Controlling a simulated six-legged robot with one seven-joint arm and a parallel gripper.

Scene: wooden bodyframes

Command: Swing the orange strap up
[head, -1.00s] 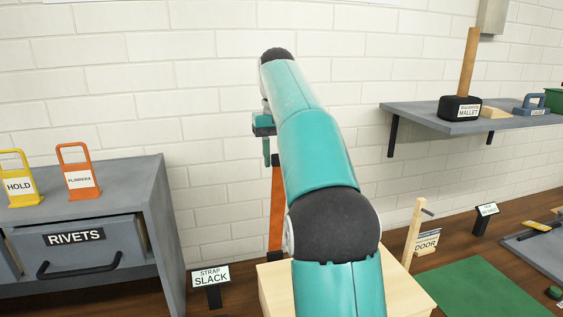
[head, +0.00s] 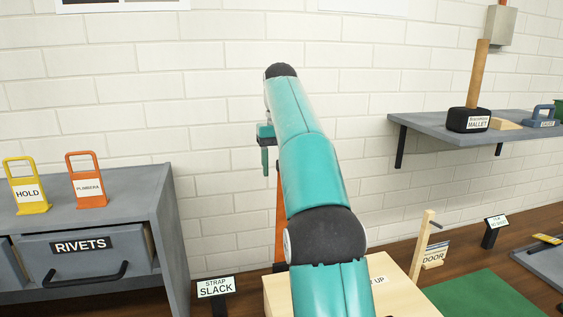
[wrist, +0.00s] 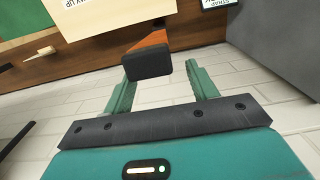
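The orange strap (head: 280,218) stands upright behind my arm, rising by the wooden box (head: 285,293); my arm hides part of it. In the wrist view its black end (wrist: 148,62) points towards my gripper (wrist: 163,84), with a short stretch of orange behind it. The two teal fingers are wide apart, one on either side of the black end, with clear gaps. The gripper is open and empty. In the head view my gripper (head: 266,158) shows near the strap's top, mostly edge-on. A "STRAP SLACK" sign (head: 215,288) stands left of the box.
A grey drawer cabinet (head: 150,215) marked RIVETS stands at the left, with a yellow HOLD tag (head: 27,190) and an orange tag (head: 88,187) on top. A wall shelf (head: 430,134) holds a mallet (head: 468,120) at the right. A brick wall lies behind the strap.

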